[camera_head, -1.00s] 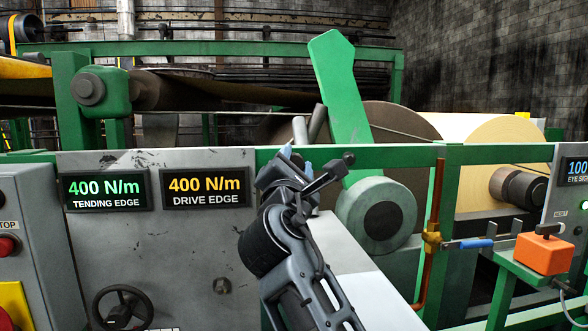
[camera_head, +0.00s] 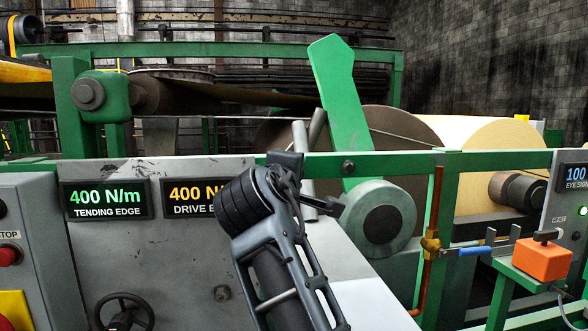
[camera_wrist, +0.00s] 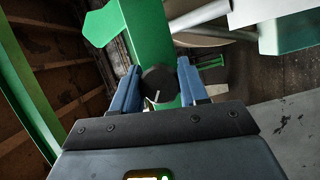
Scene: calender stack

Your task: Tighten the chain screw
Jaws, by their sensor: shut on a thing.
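A dark round knob (camera_wrist: 158,83) with a white line on its face sits between my two blue fingers in the wrist view. My gripper (camera_wrist: 158,86) is shut on it, one finger at each side. No label shows that it is the chain screw. In the head view my gripper (camera_head: 285,160) is a dark block at the green rail, left of the slanted green plate. Its fingers and the held knob are hidden there. Another small dark knob (camera_head: 348,167) sits on the rail to the right, clear of my gripper.
The green rail (camera_head: 400,163) crosses the front. The slanted green plate (camera_head: 342,90) and a grey-green roller end (camera_head: 384,222) stand close by. Green 400 N/m TENDING EDGE (camera_head: 105,199) and partly covered DRIVE EDGE (camera_head: 185,198) displays are left. An orange box (camera_head: 541,260) stands right.

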